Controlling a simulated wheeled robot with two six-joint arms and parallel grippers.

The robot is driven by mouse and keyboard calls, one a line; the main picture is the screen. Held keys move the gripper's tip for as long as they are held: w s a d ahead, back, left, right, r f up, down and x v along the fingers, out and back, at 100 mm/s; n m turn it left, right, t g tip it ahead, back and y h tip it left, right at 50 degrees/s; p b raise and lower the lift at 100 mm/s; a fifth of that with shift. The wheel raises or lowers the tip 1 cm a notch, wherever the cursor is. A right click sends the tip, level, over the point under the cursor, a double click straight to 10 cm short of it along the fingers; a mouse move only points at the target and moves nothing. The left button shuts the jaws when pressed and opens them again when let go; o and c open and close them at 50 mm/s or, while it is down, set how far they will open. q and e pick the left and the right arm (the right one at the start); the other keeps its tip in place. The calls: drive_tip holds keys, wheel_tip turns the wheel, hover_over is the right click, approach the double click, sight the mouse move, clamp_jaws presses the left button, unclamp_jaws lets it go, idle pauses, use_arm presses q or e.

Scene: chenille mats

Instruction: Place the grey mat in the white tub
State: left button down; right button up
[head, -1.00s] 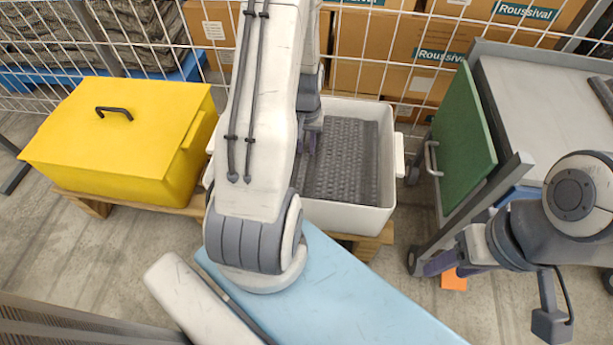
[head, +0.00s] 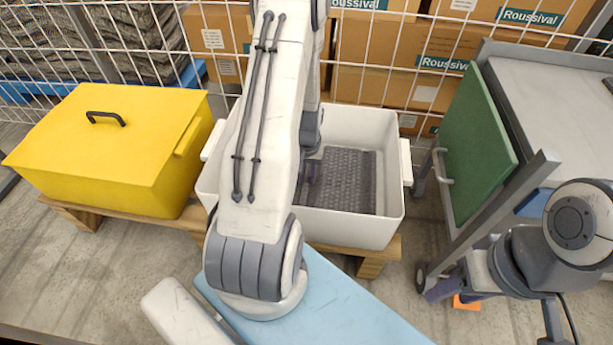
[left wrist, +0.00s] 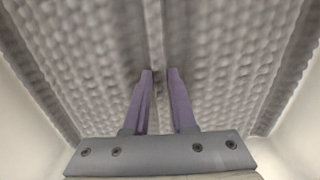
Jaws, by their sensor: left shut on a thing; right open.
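The grey mat (head: 350,178) has a bumpy texture and lies inside the white tub (head: 356,228), low between its walls. My left arm hides the tub's left part. My left gripper (head: 306,172) is down in the tub, shut on the grey mat. In the left wrist view the mat (left wrist: 230,60) fills most of the picture, and a ridge of it runs up to the fingertips of the left gripper (left wrist: 160,75). Pale tub walls (left wrist: 22,125) show on both sides. My right gripper (head: 452,288) is open and empty, low at the right, away from the tub.
The tub stands on a wooden pallet (head: 370,263) beside a yellow lidded box (head: 110,145). A grey cart with a green panel (head: 475,145) stands at the right. Behind are a wire fence and cartons (head: 390,90). A small orange piece (head: 467,302) lies near the right gripper.

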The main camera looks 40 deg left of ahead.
sight(307, 179)
use_arm(q)
drive_tip(key=c, duration=0.7)
unclamp_jaws()
drive_tip(key=shift+f, duration=0.1)
drive_tip(key=shift+c, duration=0.2)
wheel_tip(307, 179, up, 12)
drive_tip(key=p, duration=0.8)
drive_tip(key=w+d+r+m, duration=0.2)
drive_tip(key=d+r+m, duration=0.2)
drive_tip(key=d+r, duration=0.55)
drive_tip(key=s+d+r+m, duration=0.2)
drive_tip(key=d, duration=0.4)
drive_tip(key=s+d+r+m, duration=0.1)
drive_tip(key=s+d+r, duration=0.1)
drive_tip(key=d, duration=0.4)
drive_tip(key=s+d+r+m, duration=0.3)
drive_tip(key=s+d, duration=0.1)
drive_tip(key=s, duration=0.3)
drive_tip(key=s+d+r+m+h, duration=0.1)
drive_tip(key=s+d+r+m, duration=0.2)
drive_tip(key=s+d, duration=0.2)
drive_tip(key=shift+s+d+r+m, duration=0.15)
drive_tip(key=shift+s+r+m, duration=0.25)
drive_tip(key=shift+s, duration=0.75)
